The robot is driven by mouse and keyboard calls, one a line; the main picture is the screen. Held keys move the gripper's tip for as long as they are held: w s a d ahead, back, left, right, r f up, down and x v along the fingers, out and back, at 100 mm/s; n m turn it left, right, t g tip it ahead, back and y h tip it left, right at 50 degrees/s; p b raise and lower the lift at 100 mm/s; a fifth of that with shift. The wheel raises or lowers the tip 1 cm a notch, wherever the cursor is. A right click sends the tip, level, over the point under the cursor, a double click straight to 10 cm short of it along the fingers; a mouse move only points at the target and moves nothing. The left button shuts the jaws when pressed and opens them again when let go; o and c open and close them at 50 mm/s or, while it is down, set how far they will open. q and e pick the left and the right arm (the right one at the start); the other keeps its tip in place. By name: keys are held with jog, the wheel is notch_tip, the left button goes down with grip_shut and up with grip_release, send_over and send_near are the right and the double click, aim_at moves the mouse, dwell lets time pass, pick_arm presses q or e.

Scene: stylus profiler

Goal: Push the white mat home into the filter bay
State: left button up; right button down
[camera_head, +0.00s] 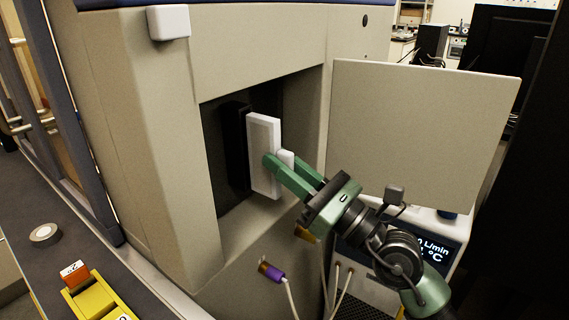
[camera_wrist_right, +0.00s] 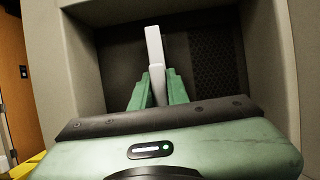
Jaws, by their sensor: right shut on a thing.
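The white mat (camera_head: 262,152) stands upright as a slab at the opening of the filter bay (camera_head: 295,105), a dark recess in the beige machine. A black slab-like part (camera_head: 236,148) is just left of it in the recess. My right gripper (camera_head: 279,166) is shut on a small white tab on the mat's front face. In the right wrist view the mat (camera_wrist_right: 155,50) shows nearly edge-on between the green fingers (camera_wrist_right: 158,90), with the dark perforated bay wall behind. How deep the mat sits in the bay is hard to tell. My left gripper is not in view.
An open beige door panel (camera_head: 420,130) stands to the right of the bay, close to my right arm. A purple-tipped connector (camera_head: 271,272) with a cable is below the bay.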

aim_at(251, 146)
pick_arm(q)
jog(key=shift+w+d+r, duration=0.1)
pick_arm(e)
jog(key=shift+r, duration=0.1)
dwell(0.3)
jog(key=shift+w+a, duration=0.55)
jog(key=shift+a, duration=0.2)
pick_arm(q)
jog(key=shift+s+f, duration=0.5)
pick_arm(e)
jog(key=shift+w+a, duration=0.8)
jog(key=shift+a, duration=0.25)
pick_arm(q)
jog(key=shift+p, duration=0.3)
pick_arm(e)
jog(key=shift+r, duration=0.1)
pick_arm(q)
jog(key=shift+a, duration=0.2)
pick_arm(e)
jog(key=shift+d, duration=0.1)
